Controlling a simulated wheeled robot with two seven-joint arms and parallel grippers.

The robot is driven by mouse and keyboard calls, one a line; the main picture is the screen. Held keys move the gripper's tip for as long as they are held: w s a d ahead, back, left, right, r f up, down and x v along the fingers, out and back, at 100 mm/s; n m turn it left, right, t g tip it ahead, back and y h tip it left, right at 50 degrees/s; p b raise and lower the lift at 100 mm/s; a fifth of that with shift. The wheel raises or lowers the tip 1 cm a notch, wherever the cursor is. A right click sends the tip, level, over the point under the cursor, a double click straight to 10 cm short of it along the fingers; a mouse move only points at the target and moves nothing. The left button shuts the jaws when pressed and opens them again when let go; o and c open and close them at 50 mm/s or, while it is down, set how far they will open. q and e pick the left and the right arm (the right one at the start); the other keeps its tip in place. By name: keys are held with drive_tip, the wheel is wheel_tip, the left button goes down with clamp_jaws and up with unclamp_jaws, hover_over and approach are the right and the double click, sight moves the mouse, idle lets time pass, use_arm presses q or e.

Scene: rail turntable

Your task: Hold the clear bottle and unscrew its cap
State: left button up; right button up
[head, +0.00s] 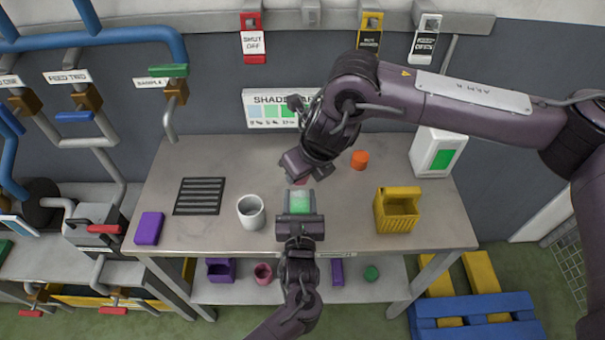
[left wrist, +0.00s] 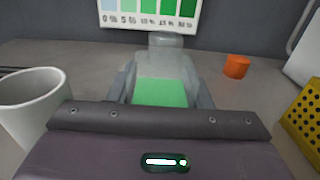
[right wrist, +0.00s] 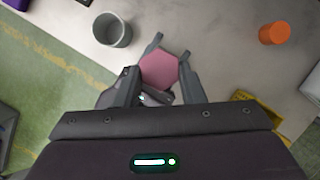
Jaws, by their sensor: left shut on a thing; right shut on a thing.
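The clear bottle (head: 299,203), with green contents, is upright between the fingers of my left gripper (head: 300,214), over the table's front middle. The left wrist view shows the bottle (left wrist: 160,92) with a bare grey neck and no cap on it. I cannot tell whether its base touches the table. My right gripper (head: 301,176) is above and behind the bottle, fingers pointing down. It is shut on the pink six-sided cap (right wrist: 159,70), which looks apart from the neck. In the right wrist view the cap and fingers hide most of the bottle.
A white mug (head: 251,212), black grille (head: 199,196) and purple block (head: 149,228) are at left on the table (head: 340,238). An orange cylinder (head: 360,159), yellow bin (head: 397,210) and white box (head: 438,152) are at right. A colour chart (head: 268,108) hangs behind.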

idle(0.4)
use_arm(q)
drive_tip(key=o, duration=1.5)
drive_tip(key=shift+c, duration=0.2)
drive_tip(key=s, duration=1.2)
drive_tip(key=shift+s+f, duration=0.1)
